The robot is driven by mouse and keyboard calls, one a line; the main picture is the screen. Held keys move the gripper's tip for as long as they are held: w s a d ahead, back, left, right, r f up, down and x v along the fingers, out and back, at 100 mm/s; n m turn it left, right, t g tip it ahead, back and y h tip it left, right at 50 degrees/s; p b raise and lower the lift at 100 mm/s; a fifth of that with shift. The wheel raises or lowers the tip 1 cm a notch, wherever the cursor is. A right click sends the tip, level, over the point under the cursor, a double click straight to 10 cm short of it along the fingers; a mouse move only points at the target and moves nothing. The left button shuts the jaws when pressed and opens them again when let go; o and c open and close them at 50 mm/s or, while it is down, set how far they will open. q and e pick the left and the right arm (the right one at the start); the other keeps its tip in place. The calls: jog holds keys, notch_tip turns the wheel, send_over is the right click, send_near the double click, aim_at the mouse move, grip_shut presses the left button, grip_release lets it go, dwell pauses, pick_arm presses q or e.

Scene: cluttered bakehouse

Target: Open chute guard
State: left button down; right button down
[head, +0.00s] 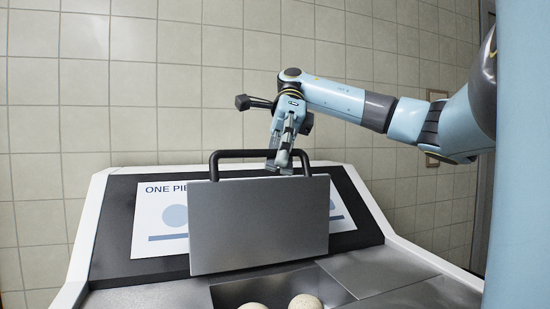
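The chute guard (259,225) is a flat grey metal plate with a black bar handle (235,154) along its top edge. It stands raised and steeply tilted, with the chute opening (240,292) showing below it. My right gripper (280,166) comes down from above at the right part of the handle. Its fingers overlap the bar and look closed around it; the contact itself is partly hidden by the fingers. Two pale round dough pieces (305,302) lie in the opening, cut off by the picture's bottom edge. My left gripper is out of view.
A white-framed machine with a dark sloping panel (118,232) carries the guard. A printed sign (160,215) starting "ONE PIE" is partly hidden behind the guard. A tiled wall (120,90) stands close behind, with wall sockets (437,98) at right.

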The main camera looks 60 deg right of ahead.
jog(key=shift+r, duration=0.35)
jog(key=c, duration=1.9)
grip_release()
jog(key=o, duration=0.5)
jog(key=shift+s+a+r, duration=0.1)
jog(key=shift+s+a, duration=0.1)
jog(key=shift+a, duration=0.05)
jog(key=shift+o, duration=0.3)
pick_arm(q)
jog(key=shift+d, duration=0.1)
pick_arm(e)
jog(key=shift+d, duration=0.1)
jog(key=shift+f, duration=0.2)
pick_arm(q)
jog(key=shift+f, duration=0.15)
